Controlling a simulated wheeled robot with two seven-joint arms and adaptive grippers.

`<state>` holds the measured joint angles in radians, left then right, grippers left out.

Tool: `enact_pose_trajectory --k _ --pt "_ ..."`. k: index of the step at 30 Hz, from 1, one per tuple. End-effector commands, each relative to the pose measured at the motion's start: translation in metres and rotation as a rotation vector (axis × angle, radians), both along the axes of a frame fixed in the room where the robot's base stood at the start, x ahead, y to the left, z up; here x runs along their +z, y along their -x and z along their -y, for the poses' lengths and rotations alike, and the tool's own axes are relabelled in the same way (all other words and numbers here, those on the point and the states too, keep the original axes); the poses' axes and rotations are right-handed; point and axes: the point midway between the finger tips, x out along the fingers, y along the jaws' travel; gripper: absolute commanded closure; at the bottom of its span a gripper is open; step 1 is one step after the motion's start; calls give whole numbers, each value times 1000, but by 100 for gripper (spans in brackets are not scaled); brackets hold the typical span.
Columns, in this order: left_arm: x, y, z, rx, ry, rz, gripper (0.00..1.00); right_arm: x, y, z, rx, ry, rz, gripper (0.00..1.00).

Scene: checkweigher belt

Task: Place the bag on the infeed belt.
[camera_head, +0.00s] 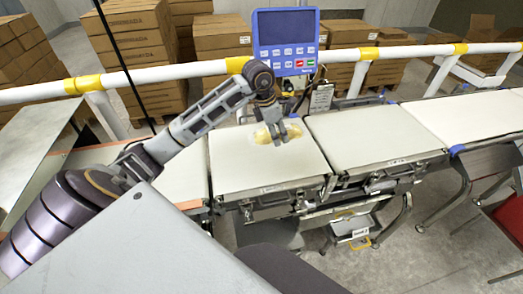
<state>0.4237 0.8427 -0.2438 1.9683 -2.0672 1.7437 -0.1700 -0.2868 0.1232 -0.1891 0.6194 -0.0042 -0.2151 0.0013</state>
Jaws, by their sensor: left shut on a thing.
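A small bag (291,131), yellowish and clear, is at the back half of a white belt section (250,175) left of the picture's middle. My left gripper (279,137) points down at it and is shut on it, with its fingers hiding part of the bag. The bag looks very close to the belt surface; I cannot tell whether it touches. Which section is the infeed belt is not marked in view. My right gripper is not in view.
More white belt sections (370,135) run to the right. A blue control panel (286,42) stands behind the bag. A white rail with yellow joints (178,75) crosses behind, with stacked cartons (135,45) beyond. A red chair (495,225) is at right.

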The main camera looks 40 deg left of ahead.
Motion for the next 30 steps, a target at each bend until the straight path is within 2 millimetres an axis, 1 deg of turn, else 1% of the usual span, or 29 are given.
enact_pose_trajectory --k 3,8,11,17,23,30 --pt "0 1 -1 -3 0 1 83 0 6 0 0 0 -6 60" --pt "0 1 -2 -7 0 1 83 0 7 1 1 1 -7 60" --pt "0 1 -2 -7 0 1 83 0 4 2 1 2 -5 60" --pt "-2 1 -1 -6 1 1 83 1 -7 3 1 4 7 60" --pt "-16 1 -1 -7 2 -1 83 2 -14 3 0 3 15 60" --pt "-45 2 -1 -6 3 -1 83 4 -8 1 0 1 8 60"
